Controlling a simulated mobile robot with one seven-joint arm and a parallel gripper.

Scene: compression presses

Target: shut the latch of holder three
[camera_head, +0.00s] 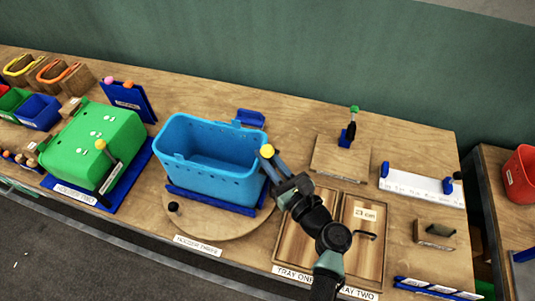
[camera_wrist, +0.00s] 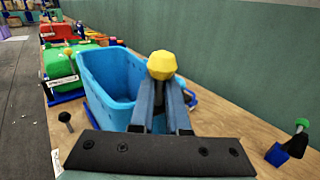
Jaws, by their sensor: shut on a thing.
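Holder three is a round wooden turntable (camera_head: 232,226) with a blue base, and its label (camera_head: 198,245) is on the table edge in front. A light blue bin (camera_head: 190,165) sits upright and empty on it; it also shows in the wrist view (camera_wrist: 105,75). The latch's yellow knob (camera_head: 267,151) is at the bin's right side. My gripper (camera_head: 270,160) is shut on this knob, which shows at the fingertips in the wrist view (camera_wrist: 161,65). The latch's lever is mostly hidden behind my fingers.
A green upturned bin (camera_head: 92,135) in holder two, with its own yellow-knobbed lever, stands left. Two wooden trays (camera_head: 345,235) lie under my arm at right. A small black-topped peg (camera_head: 173,207) stands on the turntable's left. A green-topped post (camera_head: 350,130) stands behind right.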

